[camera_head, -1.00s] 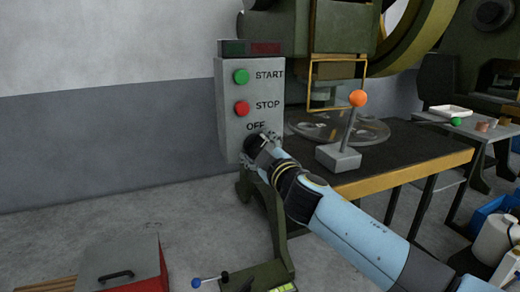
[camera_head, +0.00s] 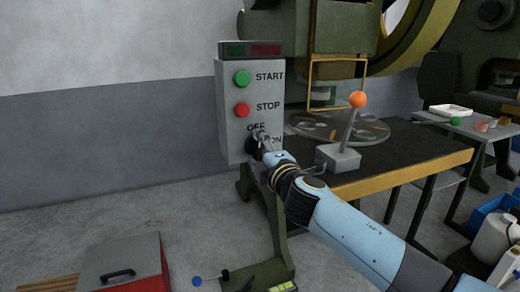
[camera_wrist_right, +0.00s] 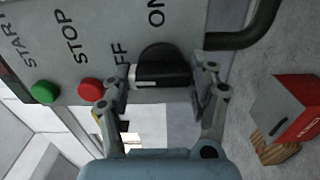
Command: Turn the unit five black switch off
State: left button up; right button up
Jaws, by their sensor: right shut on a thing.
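The black switch (camera_head: 251,146) is on the front of the grey control box (camera_head: 235,75), below the red STOP button, with OFF printed above it and ON to its right. In the right wrist view the switch's black bar (camera_wrist_right: 165,75) lies crosswise, its white-marked end toward the OFF label. My right gripper (camera_head: 260,139) is at the switch and covers part of it. In the wrist view its fingers (camera_wrist_right: 163,80) are at the bar's two ends, shut on it. My left gripper is not in view.
The green START button (camera_head: 242,78) and red STOP button (camera_head: 242,110) are above the switch. A grey lever with an orange knob (camera_head: 357,99) stands on the black table (camera_head: 420,150) to the right. A red toolbox (camera_head: 125,262) is on the floor at lower left.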

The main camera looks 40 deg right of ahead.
jog(key=shift+f, duration=0.1)
dwell(0.4)
jog(key=o, duration=1.2)
jog(key=v, duration=1.2)
jog(key=shift+s, duration=0.1)
